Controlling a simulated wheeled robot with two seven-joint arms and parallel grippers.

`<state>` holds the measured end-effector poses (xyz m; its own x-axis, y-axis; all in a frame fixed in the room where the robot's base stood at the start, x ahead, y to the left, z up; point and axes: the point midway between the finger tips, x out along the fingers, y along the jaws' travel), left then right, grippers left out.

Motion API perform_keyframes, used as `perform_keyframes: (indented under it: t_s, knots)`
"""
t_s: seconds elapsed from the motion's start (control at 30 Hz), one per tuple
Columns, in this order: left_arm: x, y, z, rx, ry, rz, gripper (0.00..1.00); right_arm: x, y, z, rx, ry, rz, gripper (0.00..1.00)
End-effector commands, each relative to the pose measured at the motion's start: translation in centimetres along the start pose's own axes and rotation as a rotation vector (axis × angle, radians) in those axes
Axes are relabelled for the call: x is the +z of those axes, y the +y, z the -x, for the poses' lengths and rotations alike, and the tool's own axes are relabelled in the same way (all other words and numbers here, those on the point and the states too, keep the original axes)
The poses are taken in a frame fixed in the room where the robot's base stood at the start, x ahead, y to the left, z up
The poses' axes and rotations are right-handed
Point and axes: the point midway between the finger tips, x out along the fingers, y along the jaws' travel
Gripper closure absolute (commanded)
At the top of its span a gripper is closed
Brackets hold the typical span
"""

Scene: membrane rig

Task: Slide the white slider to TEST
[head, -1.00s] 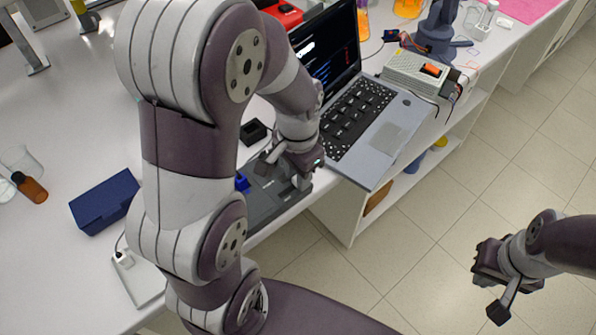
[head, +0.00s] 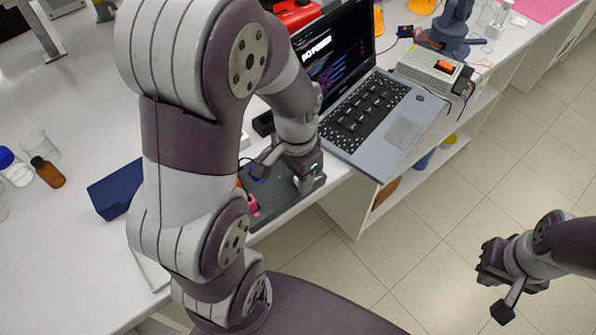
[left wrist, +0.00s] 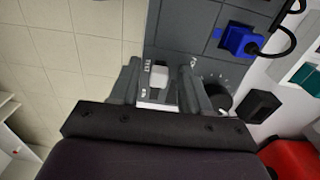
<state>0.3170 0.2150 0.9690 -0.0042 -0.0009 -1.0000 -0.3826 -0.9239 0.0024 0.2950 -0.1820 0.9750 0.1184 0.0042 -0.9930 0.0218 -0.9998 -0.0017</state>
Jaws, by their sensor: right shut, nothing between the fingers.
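The white slider (left wrist: 158,77) shows in the left wrist view on the dark grey rig panel (left wrist: 186,38), with a small TEST label beside its far end. My left gripper (left wrist: 160,84) is open, one finger on each side of the slider, with narrow gaps visible; I cannot tell whether either finger touches it. In the head view my left gripper (head: 303,180) is low over the front right part of the rig (head: 284,206), and my arm hides much of the panel. My right gripper (head: 497,284) is shut and empty, out over the floor.
A black knob (left wrist: 217,97) and a blue plug (left wrist: 241,41) with a black cable are close to the left gripper. An open laptop (head: 403,133) stands right of the rig. A dark blue box (head: 113,192) and bottles are at the left. The bench's front edge is near.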

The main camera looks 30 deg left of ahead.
Motion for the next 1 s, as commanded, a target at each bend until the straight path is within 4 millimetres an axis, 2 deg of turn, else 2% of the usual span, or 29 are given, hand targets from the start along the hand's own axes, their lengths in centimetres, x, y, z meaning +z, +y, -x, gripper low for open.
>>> perform_keyframes:
  t_s: [0.17, 0.27, 0.63, 0.7, 0.8, 1.0]
  knots:
    - [-0.1, 0.0, 0.1, -0.001, 0.003, 0.0, 0.53, 0.0, 0.0, 0.0, 0.0, 0.0, 0.0, 1.0]
    - [-0.2, -0.1, 1.0, -0.003, 0.007, 0.0, 0.53, 0.0, 0.0, 0.2, 0.0, 0.0, 0.0, 1.0]
    - [0.0, -0.1, 10.3, -0.003, 0.007, 0.001, 0.53, -0.1, 0.0, 1.3, 0.0, 0.0, 0.0, 1.0]
    - [0.1, -0.1, 12.2, -0.001, 0.002, 0.001, 0.53, -0.3, 0.0, 2.9, 0.0, -0.001, 0.0, 1.0]
    - [0.1, -0.1, 12.8, 0.0, 0.002, 0.001, 0.53, -0.4, 0.0, 3.4, 0.0, 0.001, 0.0, 1.0]
    - [0.1, -0.1, 12.7, 0.0, 0.002, 0.001, 0.53, -0.4, 0.0, 3.3, 0.0, 0.0, 0.0, 1.0]
